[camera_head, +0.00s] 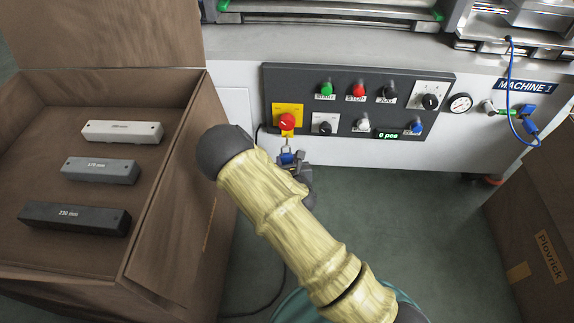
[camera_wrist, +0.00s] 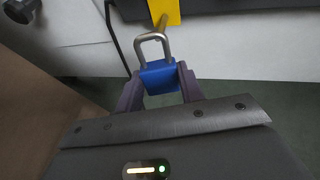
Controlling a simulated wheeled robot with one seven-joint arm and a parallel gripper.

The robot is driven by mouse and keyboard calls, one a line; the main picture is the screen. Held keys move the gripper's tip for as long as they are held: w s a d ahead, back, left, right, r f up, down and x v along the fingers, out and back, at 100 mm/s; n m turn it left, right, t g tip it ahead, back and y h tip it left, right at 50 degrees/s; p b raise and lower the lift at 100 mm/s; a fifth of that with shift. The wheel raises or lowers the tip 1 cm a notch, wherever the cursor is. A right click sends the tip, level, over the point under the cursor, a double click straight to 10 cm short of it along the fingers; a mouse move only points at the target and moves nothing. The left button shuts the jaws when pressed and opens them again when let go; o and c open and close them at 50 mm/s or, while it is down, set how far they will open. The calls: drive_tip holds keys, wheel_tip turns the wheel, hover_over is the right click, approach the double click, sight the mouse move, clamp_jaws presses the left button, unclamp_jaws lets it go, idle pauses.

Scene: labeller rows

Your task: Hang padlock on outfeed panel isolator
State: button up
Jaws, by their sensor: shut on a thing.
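The outfeed panel isolator (camera_head: 288,121) is a red knob on a yellow plate at the left end of the dark control panel. A blue padlock (camera_head: 286,158) with a metal shackle is just below it. My gripper (camera_head: 290,163) is shut on the padlock body, partly hidden by my arm. In the wrist view the padlock (camera_wrist: 160,76) sits upright between the fingers of my gripper (camera_wrist: 159,86), shackle up. The shackle top is at the lower end of the isolator's yellow part (camera_wrist: 166,11). I cannot tell whether the shackle passes through it.
The dark control panel (camera_head: 345,125) carries several buttons, knobs and a counter. A brown crate (camera_head: 150,245) with three labelled bars stands at the left. A brown box (camera_head: 535,235) is at the right. A blue cable (camera_head: 510,90) hangs at the machine's right end.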

drive_tip(key=shift+w+f+b, duration=0.1)
drive_tip(key=shift+w+b, duration=0.35)
drive_tip(key=shift+w, duration=1)
drive_tip(key=shift+w+f, duration=0.4)
drive_tip(key=shift+w, duration=0.25)
drive_tip(key=o, duration=1.1)
drive_tip(key=shift+c, duration=0.2)
drive_tip(key=shift+d, duration=0.1)
